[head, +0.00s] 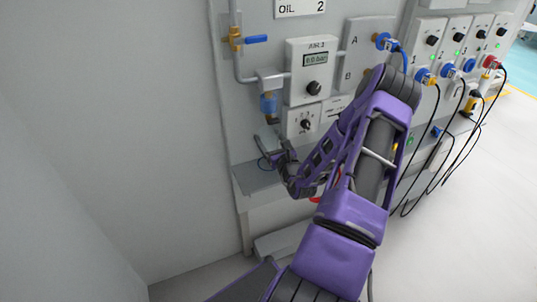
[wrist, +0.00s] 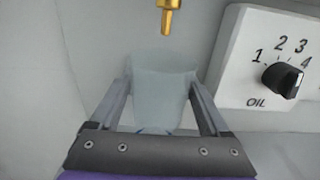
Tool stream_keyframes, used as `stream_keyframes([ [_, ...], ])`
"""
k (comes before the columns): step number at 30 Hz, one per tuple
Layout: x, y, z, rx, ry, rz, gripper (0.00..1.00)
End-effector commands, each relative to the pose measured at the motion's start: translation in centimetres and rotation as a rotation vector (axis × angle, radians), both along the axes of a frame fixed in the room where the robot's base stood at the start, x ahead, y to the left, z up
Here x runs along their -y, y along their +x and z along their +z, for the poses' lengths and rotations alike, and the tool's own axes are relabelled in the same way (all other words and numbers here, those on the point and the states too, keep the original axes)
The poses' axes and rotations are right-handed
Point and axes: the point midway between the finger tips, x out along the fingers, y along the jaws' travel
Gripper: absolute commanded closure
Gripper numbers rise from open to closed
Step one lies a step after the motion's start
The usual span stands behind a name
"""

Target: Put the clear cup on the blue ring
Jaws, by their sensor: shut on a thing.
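My gripper (wrist: 160,105) is shut on the clear cup (wrist: 163,85), with one finger on each side of it. The cup is upright and looks empty. In the head view my gripper (head: 271,150) is low over the grey shelf, under the oil outlet, and the cup there is faint. The blue ring (head: 262,163) shows as a thin dark-blue arc on the shelf by the gripper. In the wrist view small blue marks show at the cup's base. Whether the cup touches the shelf I cannot tell.
A brass nozzle (wrist: 169,16) points down just above and behind the cup. The OIL selector knob (wrist: 282,79) is on the panel to the right. The shelf (head: 256,181) has a front edge near my wrist. A blue-handled valve (head: 255,39) is higher up.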

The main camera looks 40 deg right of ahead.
Motion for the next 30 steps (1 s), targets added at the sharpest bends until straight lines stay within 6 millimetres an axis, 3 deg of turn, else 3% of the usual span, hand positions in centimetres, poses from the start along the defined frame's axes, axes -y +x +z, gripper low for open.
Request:
stream_keyframes([
  [3,0.0,0.0,-2.1,-0.001,0.002,0.0,0.73],
  [11,0.0,0.0,-3.8,0.0,0.001,0.0,0.73],
  [18,0.0,0.3,-7.0,0.001,0.0,0.002,0.73],
  [29,0.1,0.4,-7.4,0.001,-0.001,0.001,0.73],
  [30,0.1,0.4,-7.4,0.001,-0.001,0.001,0.18],
])
